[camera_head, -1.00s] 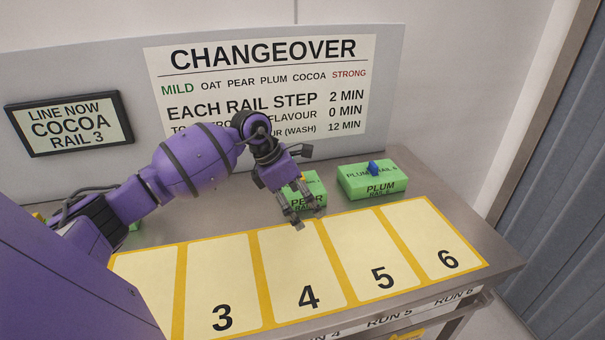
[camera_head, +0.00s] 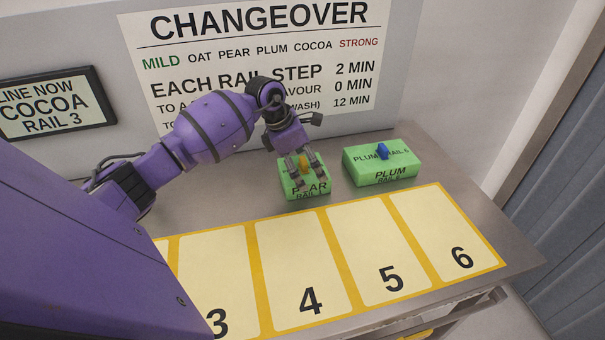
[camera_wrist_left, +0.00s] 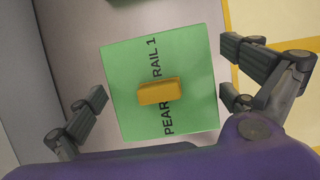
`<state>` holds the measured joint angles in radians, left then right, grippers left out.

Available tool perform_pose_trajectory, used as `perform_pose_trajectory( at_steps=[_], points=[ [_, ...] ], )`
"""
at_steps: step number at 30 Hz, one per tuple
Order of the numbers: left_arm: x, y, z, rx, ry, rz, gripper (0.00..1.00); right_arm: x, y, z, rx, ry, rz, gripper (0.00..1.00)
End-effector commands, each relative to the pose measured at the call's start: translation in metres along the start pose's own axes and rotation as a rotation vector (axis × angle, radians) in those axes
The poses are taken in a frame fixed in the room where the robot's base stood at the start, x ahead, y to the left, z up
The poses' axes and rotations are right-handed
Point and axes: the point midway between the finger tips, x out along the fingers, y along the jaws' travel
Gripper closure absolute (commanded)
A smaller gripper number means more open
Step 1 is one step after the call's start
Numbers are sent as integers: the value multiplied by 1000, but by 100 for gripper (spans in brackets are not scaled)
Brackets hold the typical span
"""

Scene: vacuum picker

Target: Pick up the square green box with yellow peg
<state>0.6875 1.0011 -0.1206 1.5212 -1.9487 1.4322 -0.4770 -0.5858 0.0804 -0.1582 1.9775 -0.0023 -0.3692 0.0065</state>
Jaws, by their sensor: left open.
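The square green box (camera_head: 308,192) with the yellow peg stands on the table behind the numbered strip, marked PEAR RAIL 1. In the left wrist view the green box (camera_wrist_left: 190,85) lies between my open fingers, turned slightly, with the yellow peg (camera_wrist_left: 159,91) on its top. My left gripper (camera_head: 306,176) is open above the box and points down, hiding part of its top. In the left wrist view my left gripper (camera_wrist_left: 162,103) has a finger to each side, apart from the peg. My right gripper is not in view.
A wider green box (camera_head: 383,168) with a blue peg, marked PLUM, stands to the right. The numbered strip (camera_head: 375,211) in front is bare on the spaces in view. A changeover sign (camera_head: 250,60) and a small rail display (camera_head: 55,105) are on the panel behind.

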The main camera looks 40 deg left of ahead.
Motion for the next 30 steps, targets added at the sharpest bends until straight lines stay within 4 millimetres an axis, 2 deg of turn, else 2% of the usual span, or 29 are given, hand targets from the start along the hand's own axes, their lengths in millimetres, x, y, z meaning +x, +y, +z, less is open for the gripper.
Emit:
perform_pose_trajectory(
  at_steps=[1,6,14,22,30],
  points=[
    [5,-2,3,-2,-5,-3,0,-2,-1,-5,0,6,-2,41],
    [24,0,2,0,-3,1,0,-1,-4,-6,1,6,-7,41],
    [27,0,1,0,-1,1,0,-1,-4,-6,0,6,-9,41],
    [27,0,0,0,-1,1,35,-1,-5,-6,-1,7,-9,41],
    [26,0,1,0,-2,2,37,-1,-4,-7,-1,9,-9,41]
  ],
)
